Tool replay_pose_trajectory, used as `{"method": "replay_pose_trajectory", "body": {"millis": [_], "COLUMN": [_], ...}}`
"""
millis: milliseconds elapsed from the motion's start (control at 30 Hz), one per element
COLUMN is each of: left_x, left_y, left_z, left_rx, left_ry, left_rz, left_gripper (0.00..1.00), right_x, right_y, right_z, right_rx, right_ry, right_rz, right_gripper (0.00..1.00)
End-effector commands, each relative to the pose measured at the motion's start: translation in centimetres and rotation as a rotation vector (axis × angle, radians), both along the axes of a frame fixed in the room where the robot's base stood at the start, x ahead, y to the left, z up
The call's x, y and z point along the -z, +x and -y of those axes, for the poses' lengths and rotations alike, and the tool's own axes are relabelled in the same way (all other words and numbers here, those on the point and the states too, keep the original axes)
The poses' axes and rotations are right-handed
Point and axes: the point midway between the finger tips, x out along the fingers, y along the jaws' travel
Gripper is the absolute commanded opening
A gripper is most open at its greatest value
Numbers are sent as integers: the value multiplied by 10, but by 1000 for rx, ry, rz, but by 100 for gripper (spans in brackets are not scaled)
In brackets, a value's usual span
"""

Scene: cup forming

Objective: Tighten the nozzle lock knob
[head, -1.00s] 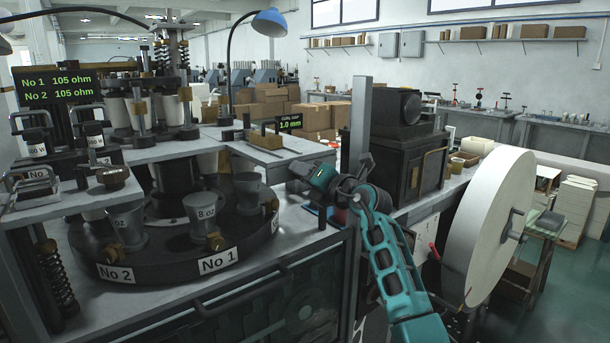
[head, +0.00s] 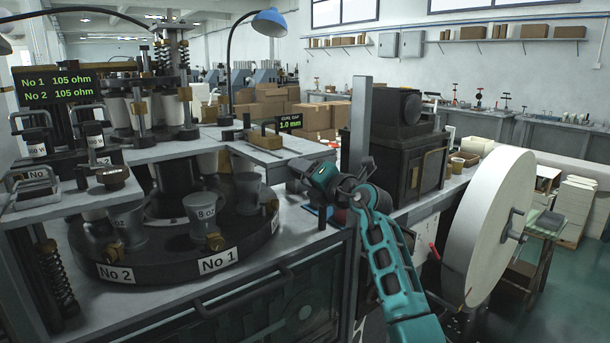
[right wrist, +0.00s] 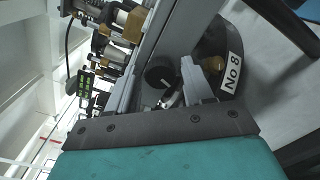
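My right gripper (head: 294,179) reaches in from the right to the right edge of the machine's upper plate, and its wrist appears turned. In the right wrist view, its two grey fingers (right wrist: 158,84) stand apart. A round black knob (right wrist: 159,73) shows between and beyond the fingers, with a small bright metal part (right wrist: 172,98) below it. I cannot tell whether a finger touches the knob, or whether it is the nozzle lock knob. In the head view that spot is hidden by the gripper and the plate edge. My left gripper is not in view.
The round turntable (head: 178,264) with grey cups (head: 203,214) sits below the upper plate (head: 160,150). A metal post (head: 360,125) and a dark machine housing (head: 398,145) stand close behind my right arm. A large paper roll (head: 487,230) is to the right.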

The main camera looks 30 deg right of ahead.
Motion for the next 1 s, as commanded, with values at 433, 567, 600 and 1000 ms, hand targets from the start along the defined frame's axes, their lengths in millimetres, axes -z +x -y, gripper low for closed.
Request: {"method": "replay_pose_trajectory", "body": {"millis": [433,567,600,1000], "left_x": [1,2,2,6], "left_y": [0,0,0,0], "left_z": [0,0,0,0], "left_rx": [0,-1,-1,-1], "left_ry": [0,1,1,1], "left_rz": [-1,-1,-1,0], "left_gripper": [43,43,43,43], "right_x": [1,2,2,2], "right_y": [-5,-21,-27,-104], "right_z": [1,2,2,8], "right_rx": [-1,0,0,0], "right_ry": [-1,-2,-4,-2], "right_rz": [-1,-1,-2,-1], "right_gripper": [61,61,61,61]}}
